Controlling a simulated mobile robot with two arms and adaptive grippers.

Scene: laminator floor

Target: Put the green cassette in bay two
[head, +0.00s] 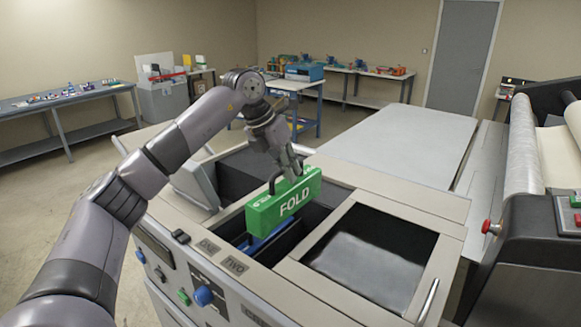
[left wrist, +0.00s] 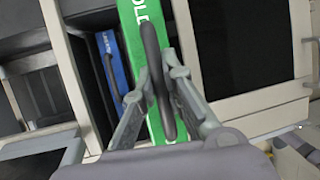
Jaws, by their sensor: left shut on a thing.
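The green cassette (head: 283,207), marked FOLD, hangs upright from its black handle. My left gripper (head: 294,172) is shut on that handle and holds the cassette above the open machine top. In the left wrist view the fingers (left wrist: 158,90) close on the handle, and the green cassette (left wrist: 157,60) lies below them. The labels ONE (head: 209,246) and TWO (head: 236,266) sit on the machine's front ledge. A blue cassette (left wrist: 113,65) sits low in the opening, left of the green one. The green cassette partly hides the bays in the head view. My right gripper is not in view.
A framed dark window (head: 372,258) lies to the right of the bays. A grey flat table (head: 400,145) stands behind. A roller machine with a red button (head: 487,226) is at the right. Workbenches (head: 70,105) line the walls.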

